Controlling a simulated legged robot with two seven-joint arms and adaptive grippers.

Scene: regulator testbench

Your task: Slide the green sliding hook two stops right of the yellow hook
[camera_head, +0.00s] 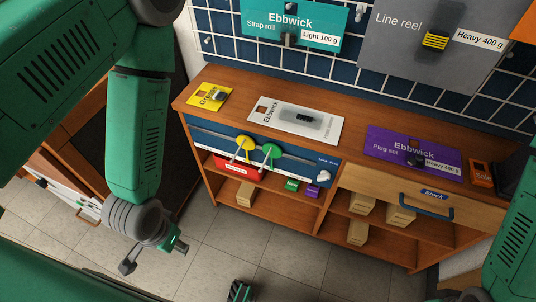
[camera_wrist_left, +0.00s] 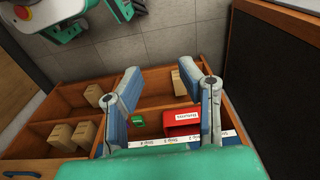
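The yellow hook (camera_head: 246,143) and the green sliding hook (camera_head: 270,152) sit side by side on the rail (camera_head: 298,162) along the blue front panel, green just right of yellow. Their grey prongs stick out toward the front left. A pale label strip below the rail partly shows in the left wrist view (camera_wrist_left: 150,142); its stop marks are too small to read surely. My left gripper (camera_head: 154,257) is open and empty, low and left of the hooks, in front of the bench. Its spread fingers show in the left wrist view (camera_wrist_left: 160,77). My right gripper is out of view.
A white knob (camera_head: 323,175) stands at the rail's right end. Below are a red box (camera_head: 238,168), small green (camera_head: 292,185) and purple boxes (camera_head: 312,191), and cardboard boxes. A drawer with a blue handle (camera_head: 426,207) is at right. The floor before the bench is clear.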

